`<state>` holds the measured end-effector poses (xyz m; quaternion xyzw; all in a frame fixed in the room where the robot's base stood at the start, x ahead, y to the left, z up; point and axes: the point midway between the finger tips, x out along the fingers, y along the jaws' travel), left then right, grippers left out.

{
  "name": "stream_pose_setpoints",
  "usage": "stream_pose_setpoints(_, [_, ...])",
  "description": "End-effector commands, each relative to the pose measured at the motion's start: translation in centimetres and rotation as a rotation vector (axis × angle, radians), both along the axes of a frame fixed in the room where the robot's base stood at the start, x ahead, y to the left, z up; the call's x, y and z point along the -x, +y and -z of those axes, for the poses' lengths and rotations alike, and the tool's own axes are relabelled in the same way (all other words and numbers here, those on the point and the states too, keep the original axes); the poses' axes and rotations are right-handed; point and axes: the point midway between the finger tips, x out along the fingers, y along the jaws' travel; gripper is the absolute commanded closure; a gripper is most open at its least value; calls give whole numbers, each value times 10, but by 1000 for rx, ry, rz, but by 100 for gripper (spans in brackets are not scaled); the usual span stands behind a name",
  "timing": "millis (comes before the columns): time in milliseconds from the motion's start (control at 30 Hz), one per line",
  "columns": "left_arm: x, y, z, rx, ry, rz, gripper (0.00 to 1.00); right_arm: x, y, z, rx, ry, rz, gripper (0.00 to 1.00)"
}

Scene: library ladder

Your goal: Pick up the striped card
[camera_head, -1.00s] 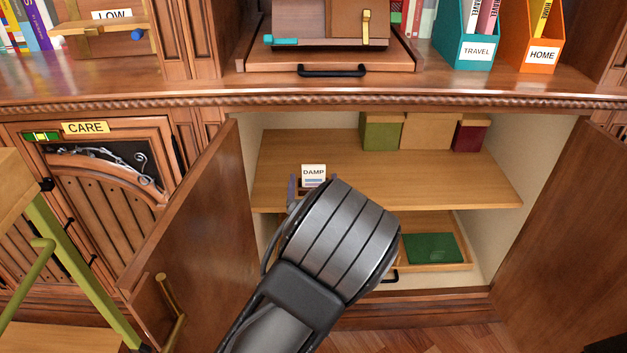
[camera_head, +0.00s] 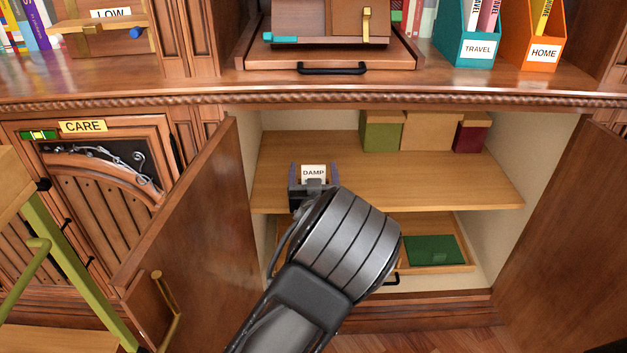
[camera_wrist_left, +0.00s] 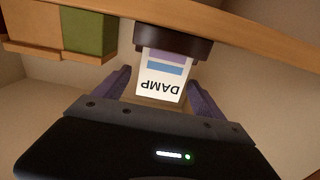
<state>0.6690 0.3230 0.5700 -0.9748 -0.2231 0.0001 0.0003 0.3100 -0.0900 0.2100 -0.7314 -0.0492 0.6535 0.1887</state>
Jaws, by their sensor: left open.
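The striped card (camera_head: 313,172) is white, marked DAMP, and stands on the upper shelf inside the open cabinet. In the left wrist view the card (camera_wrist_left: 163,78) appears upside down, with purple and blue stripes, its striped end in a dark holder (camera_wrist_left: 173,41). My left gripper (camera_head: 313,174) is open, with one finger on each side of the card. In the left wrist view the open left gripper (camera_wrist_left: 162,84) shows gaps between its fingers and the card. The card's lower part is hidden in the head view. My right gripper is not in view.
Open cabinet doors (camera_head: 200,225) flank the space on both sides. Green, tan and dark red boxes (camera_head: 428,131) stand at the back of the upper shelf (camera_head: 440,180). Below is a tray with a green item (camera_head: 434,250). The shelf right of the card is clear.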

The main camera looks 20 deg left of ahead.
Motion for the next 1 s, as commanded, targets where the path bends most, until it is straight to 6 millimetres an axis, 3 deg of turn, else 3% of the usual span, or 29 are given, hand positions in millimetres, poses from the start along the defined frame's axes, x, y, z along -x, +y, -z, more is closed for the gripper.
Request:
stream_pose_setpoints(300, [0,0,0,1,0,0,22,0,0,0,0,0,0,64])
stream_pose_setpoints(1000, [0,0,0,1,0,0,79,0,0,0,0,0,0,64])
